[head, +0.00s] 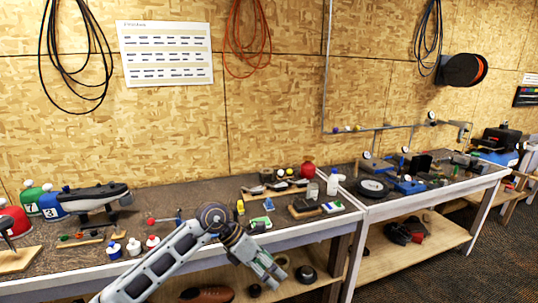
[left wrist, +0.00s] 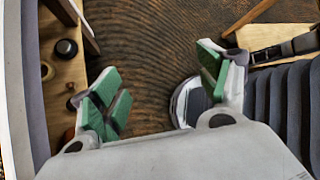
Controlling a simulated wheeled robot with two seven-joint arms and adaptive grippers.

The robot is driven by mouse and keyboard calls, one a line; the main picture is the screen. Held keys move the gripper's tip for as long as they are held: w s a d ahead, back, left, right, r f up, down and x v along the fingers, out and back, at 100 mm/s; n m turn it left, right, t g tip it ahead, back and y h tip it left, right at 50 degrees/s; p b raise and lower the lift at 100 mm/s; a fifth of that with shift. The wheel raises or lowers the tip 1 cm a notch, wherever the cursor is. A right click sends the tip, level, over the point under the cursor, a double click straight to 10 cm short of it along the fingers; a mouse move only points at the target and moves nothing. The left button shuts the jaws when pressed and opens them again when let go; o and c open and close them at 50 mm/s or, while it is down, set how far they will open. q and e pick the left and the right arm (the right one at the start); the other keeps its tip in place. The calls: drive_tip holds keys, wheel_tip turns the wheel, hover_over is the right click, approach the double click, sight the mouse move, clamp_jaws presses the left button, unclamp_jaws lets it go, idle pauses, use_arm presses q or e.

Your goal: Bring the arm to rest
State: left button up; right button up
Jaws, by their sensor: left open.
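My left arm comes in from the lower left, bends in front of the workbench (head: 190,258), and points down to the right. My left gripper (head: 273,274) hangs in front of the bench edge, with the lower shelf behind it in the head view. In the left wrist view the left gripper (left wrist: 160,90) shows two fingers with green pads, spread apart, with nothing between them. Brown carpet (left wrist: 145,40) lies behind the fingers. My right gripper is in neither view.
A bottle (head: 332,182), a red ball (head: 308,170) and several small items stand on the bench. A lower shelf (head: 325,283) holds dark round things and a brown shoe (head: 207,294). The shelf edge (left wrist: 60,85) is at left in the wrist view. Open carpet (head: 470,270) lies at right.

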use_arm(q)
drive_tip(key=w+a+f+n+t+h, duration=0.1)
drive_tip(key=w+f+n+t+h, duration=0.3)
drive_tip(key=f+n, duration=0.45)
drive_tip(key=w+a+f+n+t+h, duration=0.1)
drive_tip(key=w+f+n+t+h, duration=0.35)
drive_tip(key=f+n, duration=0.4)
drive_tip(key=s+a+f+n+t+y, duration=0.25)
drive_tip(key=a+f+n+y, duration=0.4)
drive_tip(key=f, duration=0.65)
drive_tip(key=s+a+f+n+t+y, duration=0.2)
drive_tip(key=s+a+f+n+y, duration=0.15)
drive_tip(key=a+f+n, duration=0.65)
drive_tip(key=s+a+f+n+g+y, duration=0.3)
drive_tip(key=s+f+n, duration=0.1)
drive_tip(key=s+f, duration=0.65)
drive_tip(key=s+a+f+n+g+y, duration=0.2)
drive_tip(key=s+a+f+n, duration=0.15)
drive_tip(key=s+f, duration=0.7)
drive_tip(key=s+f+n+g, duration=0.2)
drive_tip(key=s+f+g, duration=0.1)
drive_tip(key=s, duration=1.1)
drive_tip(key=s+a+f+n+g+y, duration=0.1)
drive_tip(key=s+f+n+g, duration=0.2)
drive_tip(key=s, duration=1.1)
wheel_tip(320, 180, down, 3)
drive_tip(key=shift+s+a+f, duration=0.15)
drive_tip(key=shift+a+f, duration=0.05)
drive_tip(key=shift+a, duration=0.05)
drive_tip(key=shift+y, duration=0.25)
